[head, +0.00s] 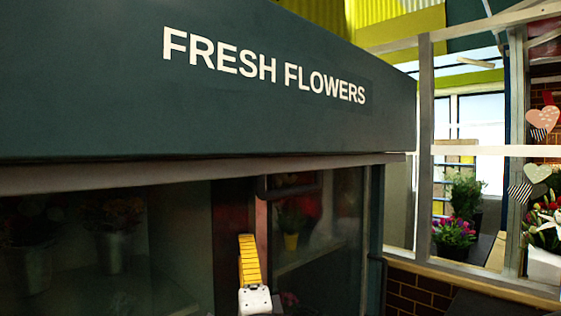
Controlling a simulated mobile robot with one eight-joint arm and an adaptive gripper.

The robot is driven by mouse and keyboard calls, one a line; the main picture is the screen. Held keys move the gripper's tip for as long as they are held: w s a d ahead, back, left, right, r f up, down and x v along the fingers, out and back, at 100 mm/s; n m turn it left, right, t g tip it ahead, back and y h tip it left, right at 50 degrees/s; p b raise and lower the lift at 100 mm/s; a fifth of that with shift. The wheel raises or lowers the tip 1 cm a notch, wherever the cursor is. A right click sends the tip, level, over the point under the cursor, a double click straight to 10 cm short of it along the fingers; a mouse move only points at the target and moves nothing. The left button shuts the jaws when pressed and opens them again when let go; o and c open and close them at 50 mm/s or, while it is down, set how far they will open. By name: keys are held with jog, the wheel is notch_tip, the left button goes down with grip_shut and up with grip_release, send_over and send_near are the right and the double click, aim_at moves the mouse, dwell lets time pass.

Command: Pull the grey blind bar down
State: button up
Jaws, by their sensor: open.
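The grey blind bar (190,174) is a long pale strip under the dark green sign board. It runs across the top of the dark glass front, from the left edge to the board's right end. A short dark rounded piece (290,188) sits just below it; I cannot tell whether the two are joined. My gripper (249,240) shows a yellow ribbed finger on a white base, pointing up. It appears below the bar in the picture, apart from it and holding nothing visible. Only one finger shows clearly; the depth between gripper and bar is hard to judge.
The sign board (100,95) reads FRESH FLOWERS. Behind the dark glass stand potted flowers and a metal bucket (113,250). At right are a window frame (424,150), pink flowers (453,231) and a brick wall (420,290).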

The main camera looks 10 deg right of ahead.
aim_at(292, 190)
jog(key=s+d+r+m+g+h+p, duration=0.2)
jog(key=r+m+g+h+p, duration=0.15)
jog(key=m+h, duration=0.75)
jog(key=s+d+r+m+g+h+p, duration=0.2)
jog(key=s+d+m+h+p, duration=0.15)
jog(key=m+h, duration=0.8)
jog(key=w+d+r+y, duration=0.1)
jog(key=w+r, duration=0.1)
jog(key=w+d+r+m+p, duration=0.1)
jog(key=w+d+r, duration=0.1)
jog(key=r, duration=0.1)
jog(key=w+d+r+m+y, duration=0.1)
jog(key=r, duration=0.1)
jog(key=shift+w+d+r+y+p, duration=0.2)
jog(key=shift+w+d+y+p, duration=0.1)
jog(key=shift+w+d+y, duration=0.1)
jog(key=shift+c, duration=0.4)
grip_shut()
